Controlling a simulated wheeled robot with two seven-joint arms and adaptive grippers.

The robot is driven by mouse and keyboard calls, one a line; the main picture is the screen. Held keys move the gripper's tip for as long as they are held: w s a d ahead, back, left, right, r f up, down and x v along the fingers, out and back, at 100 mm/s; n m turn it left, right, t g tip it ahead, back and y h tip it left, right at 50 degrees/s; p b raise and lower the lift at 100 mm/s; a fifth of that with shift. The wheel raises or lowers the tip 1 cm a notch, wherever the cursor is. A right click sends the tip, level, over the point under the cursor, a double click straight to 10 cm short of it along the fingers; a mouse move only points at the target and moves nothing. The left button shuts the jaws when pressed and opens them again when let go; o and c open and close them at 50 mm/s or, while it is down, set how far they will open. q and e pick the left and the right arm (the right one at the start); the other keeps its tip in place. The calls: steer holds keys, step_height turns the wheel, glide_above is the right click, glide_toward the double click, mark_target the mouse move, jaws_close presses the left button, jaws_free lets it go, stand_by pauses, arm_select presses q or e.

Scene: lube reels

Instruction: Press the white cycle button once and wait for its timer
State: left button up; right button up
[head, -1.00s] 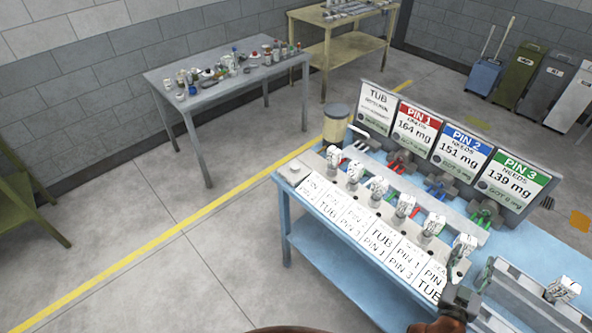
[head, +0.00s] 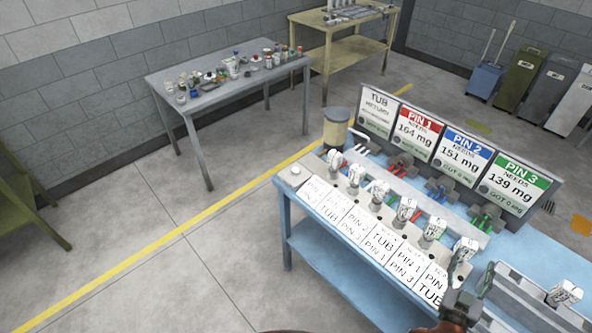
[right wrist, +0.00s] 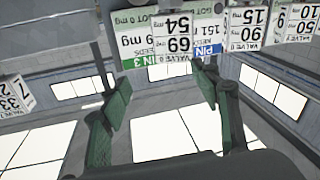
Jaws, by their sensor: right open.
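A small round white button (head: 295,170) sits on the left end of the grey strip on the blue bench; I take it as the cycle button. My right gripper (head: 462,283) is at the bench's near right end, far from the button. In the right wrist view (right wrist: 162,92) its two green-padded fingers stand apart with nothing between them. The button cannot be made out in that view. No timer display can be made out. My left gripper is not in view.
Several white-tagged valves (head: 378,189) line the blue bench (head: 335,262) behind printed labels. Behind them stand the TUB board and the PIN 1 (head: 415,131), PIN 2 (head: 460,153) and PIN 3 (head: 513,184) boards. A yellowish jar (head: 336,130) stands behind the button.

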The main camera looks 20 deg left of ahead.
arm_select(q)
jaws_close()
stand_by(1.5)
